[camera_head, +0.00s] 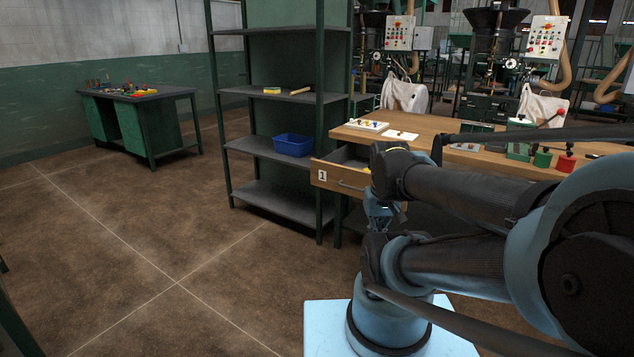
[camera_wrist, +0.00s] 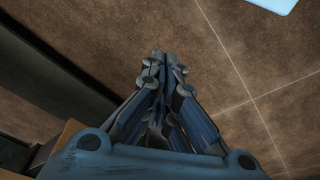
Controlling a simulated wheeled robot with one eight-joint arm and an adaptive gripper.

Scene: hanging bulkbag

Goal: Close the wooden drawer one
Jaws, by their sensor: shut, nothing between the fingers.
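The wooden drawer (camera_head: 333,178) marked with a "1" stands pulled out from under the left end of the wooden workbench (camera_head: 430,145). Its front has a dark bar handle, and a yellow item shows inside it. My arm covers the drawer's right part. My gripper (camera_head: 384,226) is below and to the right of the drawer front in the head view, partly hidden by my arm. In the wrist view my gripper (camera_wrist: 163,58) is shut and empty, with bare floor beyond its fingertips. I cannot tell whether it touches the drawer.
A dark green shelf rack (camera_head: 272,150) with a blue bin (camera_head: 293,145) stands close left of the drawer. A green table (camera_head: 140,118) with tools is at the far left. Small trays and colored items lie on the workbench.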

